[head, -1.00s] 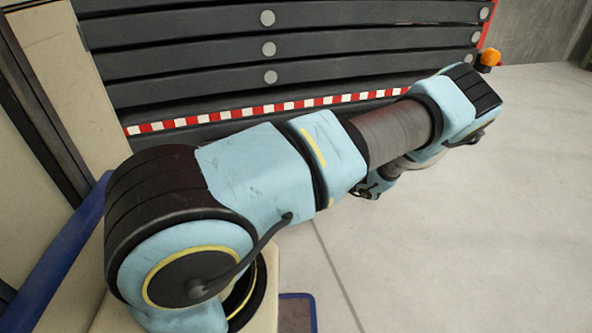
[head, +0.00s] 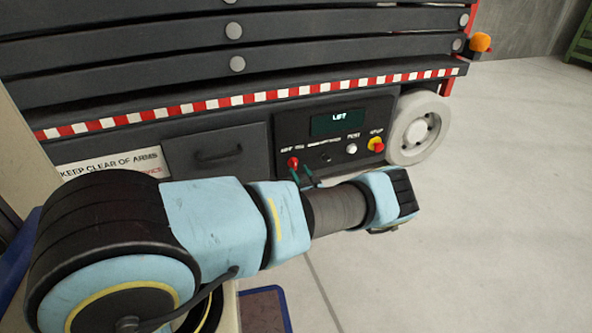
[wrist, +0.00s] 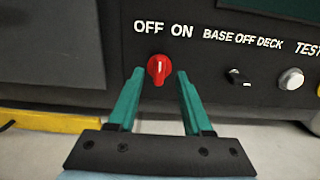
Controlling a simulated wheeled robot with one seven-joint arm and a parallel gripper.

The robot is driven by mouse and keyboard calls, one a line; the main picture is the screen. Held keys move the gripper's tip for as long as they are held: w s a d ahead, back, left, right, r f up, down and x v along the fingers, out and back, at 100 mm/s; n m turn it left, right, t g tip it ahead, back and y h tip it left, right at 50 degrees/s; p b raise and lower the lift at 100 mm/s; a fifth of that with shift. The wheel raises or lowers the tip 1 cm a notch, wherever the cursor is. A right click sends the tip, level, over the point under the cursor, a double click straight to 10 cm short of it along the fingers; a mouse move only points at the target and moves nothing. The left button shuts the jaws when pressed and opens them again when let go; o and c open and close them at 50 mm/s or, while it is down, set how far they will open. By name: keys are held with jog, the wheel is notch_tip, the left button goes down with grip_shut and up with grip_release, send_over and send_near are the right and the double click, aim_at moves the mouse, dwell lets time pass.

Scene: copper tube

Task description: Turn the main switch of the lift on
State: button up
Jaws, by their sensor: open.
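The main switch is a red rotary knob (wrist: 159,66) under the words OFF and ON on the dark control panel (head: 372,110) of the lift. It also shows in the head view (head: 292,162). Which word the knob points to is not clear. My gripper (wrist: 160,76) is open, its two green fingers pointing at the panel. In the wrist view the fingertips appear either side of the knob's lower part. Whether they touch it or stop short of it I cannot tell. In the head view my gripper (head: 302,174) is partly hidden by my arm.
The panel also has a lit display (head: 336,122), a small black BASE/OFF/DECK selector (wrist: 238,77), a white TEST button (wrist: 291,79) and a red stop button on yellow (head: 376,144). A white wheel (head: 418,127) is at the right. Floor to the right is clear.

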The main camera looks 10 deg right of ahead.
aim_at(295, 164)
jog(key=shift+w+a+b, duration=0.15)
jog(key=shift+w+b, duration=0.05)
jog(key=shift+w, duration=0.75)
jog(key=shift+w+a+b, duration=0.1)
jog(key=shift+w+b, duration=0.1)
jog(key=shift+w, duration=0.7)
jog(key=shift+c, duration=0.3)
grip_shut()
